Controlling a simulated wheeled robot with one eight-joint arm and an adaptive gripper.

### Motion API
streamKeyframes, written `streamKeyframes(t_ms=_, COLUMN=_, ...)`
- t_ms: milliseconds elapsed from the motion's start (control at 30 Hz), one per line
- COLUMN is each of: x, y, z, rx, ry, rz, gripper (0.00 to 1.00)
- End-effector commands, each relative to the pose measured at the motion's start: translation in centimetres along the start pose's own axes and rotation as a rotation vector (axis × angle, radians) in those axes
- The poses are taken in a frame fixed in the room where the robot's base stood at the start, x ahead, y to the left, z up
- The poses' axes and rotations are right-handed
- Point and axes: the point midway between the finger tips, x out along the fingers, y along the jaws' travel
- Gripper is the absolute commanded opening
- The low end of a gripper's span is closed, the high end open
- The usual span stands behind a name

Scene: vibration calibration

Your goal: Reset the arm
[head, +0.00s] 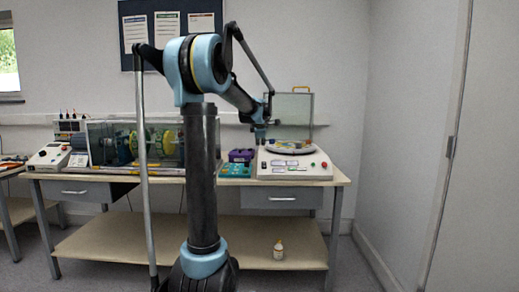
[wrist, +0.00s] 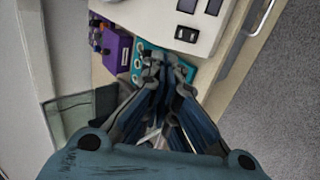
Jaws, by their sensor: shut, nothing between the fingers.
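My arm rises in the middle of the head view and bends over to the right, toward the workbench (head: 342,178). My gripper (head: 260,138) is small there and points down near the left edge of the white calibration unit (head: 318,160). In the wrist view my gripper (wrist: 166,66) is shut with nothing between its fingers. Its fingertips overlap the teal tray (wrist: 187,70) in the picture; the height above it is hard to tell. Part of the teal tray is hidden by the fingers.
A purple bin (wrist: 117,53) stands beside the teal tray. A clear-covered machine (head: 135,145) and a control box (head: 50,156) stand on the bench's left.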

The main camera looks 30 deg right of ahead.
Motion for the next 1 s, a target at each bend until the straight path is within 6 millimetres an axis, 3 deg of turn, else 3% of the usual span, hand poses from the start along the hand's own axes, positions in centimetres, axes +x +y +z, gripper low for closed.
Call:
streamKeyframes(t_ms=667, x=-0.4, y=0.0, z=-0.1, rx=0.003, ry=0.001, rz=-0.001, gripper=0.0)
streamKeyframes(t_ms=767, x=-1.0, y=-0.8, z=-1.4, rx=0.022, ry=0.013, rz=-0.012, gripper=0.0)
streamKeyframes(t_ms=833, x=-1.8, y=-2.0, z=-3.3, rx=0.052, ry=0.029, rz=-0.03, gripper=0.0)
streamKeyframes(t_ms=1000, x=-5.1, y=-7.0, z=-9.5, rx=0.169, ry=0.077, rz=-0.106, gripper=0.0)
